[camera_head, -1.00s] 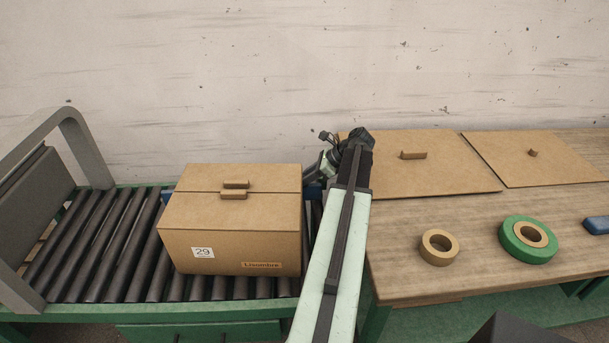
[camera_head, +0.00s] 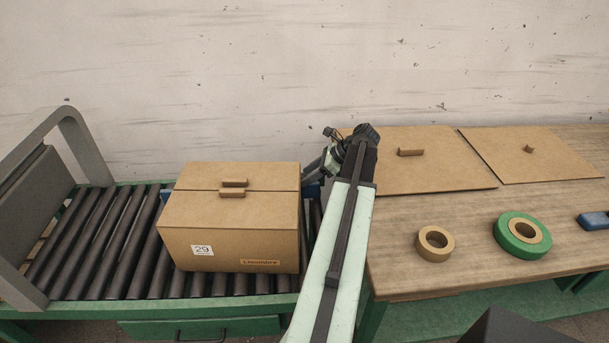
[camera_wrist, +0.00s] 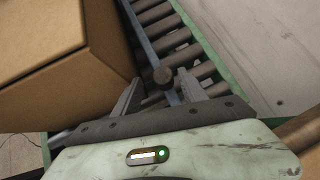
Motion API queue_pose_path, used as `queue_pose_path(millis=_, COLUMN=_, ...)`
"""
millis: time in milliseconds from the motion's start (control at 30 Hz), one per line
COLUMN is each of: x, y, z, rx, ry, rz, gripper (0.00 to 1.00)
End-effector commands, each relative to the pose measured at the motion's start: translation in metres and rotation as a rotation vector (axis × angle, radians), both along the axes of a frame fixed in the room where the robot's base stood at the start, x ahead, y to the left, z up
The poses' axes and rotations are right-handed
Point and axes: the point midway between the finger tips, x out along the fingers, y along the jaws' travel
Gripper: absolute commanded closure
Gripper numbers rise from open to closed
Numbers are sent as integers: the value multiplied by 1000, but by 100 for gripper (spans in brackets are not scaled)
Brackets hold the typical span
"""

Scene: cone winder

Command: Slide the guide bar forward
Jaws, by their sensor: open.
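The guide bar (camera_wrist: 144,38) is a thin blue-grey bar lying across the conveyor rollers, with a dark round knob (camera_wrist: 163,75) near its end. In the head view only short blue pieces of the bar (camera_head: 313,192) show beside the carton; the rest is hidden behind it. My gripper (camera_wrist: 159,78) is open, with one finger on each side of the knob in the wrist view. I cannot tell whether either finger touches it. In the head view my gripper is mostly hidden at the carton's right side, behind my arm.
A closed carton (camera_head: 230,235) labelled 29 stands on the roller conveyor (camera_head: 110,245), close to my gripper. A grey arch frame (camera_head: 75,130) stands at the left. The wooden table (camera_head: 470,225) at right holds flat cardboard panels, a tan ring (camera_head: 434,243) and a green roll (camera_head: 510,236).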

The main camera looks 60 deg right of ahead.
Motion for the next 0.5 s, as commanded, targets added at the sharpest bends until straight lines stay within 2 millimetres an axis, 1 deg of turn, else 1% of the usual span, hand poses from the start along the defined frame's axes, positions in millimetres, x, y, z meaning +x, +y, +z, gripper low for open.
queue_pose_path(millis=33, x=-7, y=-3, z=15, rx=0, ry=0, rz=-1, gripper=50)
queue_pose_path(millis=200, x=-29, y=-11, z=39, rx=0, ry=1, rz=-1, gripper=50)
queue_pose_path(millis=300, x=-37, y=-13, z=42, rx=0, ry=1, rz=1, gripper=50)
queue_pose_path(millis=500, x=-37, y=-13, z=39, rx=0, ry=1, rz=1, gripper=50)
